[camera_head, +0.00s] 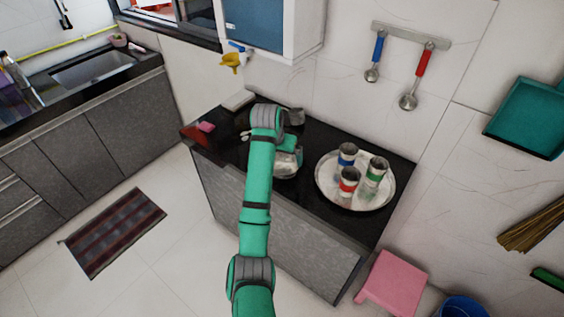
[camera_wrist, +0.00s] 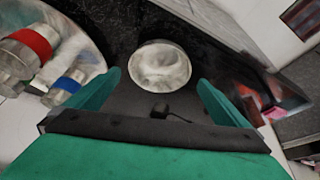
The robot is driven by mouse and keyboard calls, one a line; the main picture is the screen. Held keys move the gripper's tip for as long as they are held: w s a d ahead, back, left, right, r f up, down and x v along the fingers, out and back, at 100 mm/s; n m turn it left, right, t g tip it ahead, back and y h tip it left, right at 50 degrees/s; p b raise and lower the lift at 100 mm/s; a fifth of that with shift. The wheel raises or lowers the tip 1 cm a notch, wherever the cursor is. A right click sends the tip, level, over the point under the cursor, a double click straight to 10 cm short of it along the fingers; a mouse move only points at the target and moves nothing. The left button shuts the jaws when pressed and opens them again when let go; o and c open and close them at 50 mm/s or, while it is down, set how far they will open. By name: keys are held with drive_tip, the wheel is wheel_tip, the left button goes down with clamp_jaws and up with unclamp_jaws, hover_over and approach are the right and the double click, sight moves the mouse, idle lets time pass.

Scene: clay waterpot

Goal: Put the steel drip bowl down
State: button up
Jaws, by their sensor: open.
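The steel drip bowl (camera_wrist: 160,67) is a round, pale metal bowl over the black counter in the wrist view. It appears to rest upright on the counter, though contact with the surface is hard to make out. My gripper (camera_wrist: 158,80) is open, with one green finger on each side of the bowl's near part and a visible gap to both. In the head view, my gripper (camera_head: 287,148) is low over the middle of the counter (camera_head: 325,135). A silvery bowl part (camera_head: 287,166) shows below it; my arm and gripper hide the rest.
A round steel tray (camera_head: 330,197) with red, blue and green banded tins stands right of my gripper. A red cloth (camera_head: 196,135) and pink block (camera_head: 206,127) lie at the counter's left end. A pink stool (camera_head: 393,284) stands on the floor.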

drive_tip(key=v, duration=0.5)
drive_tip(key=shift+w, duration=0.1)
idle(0.3)
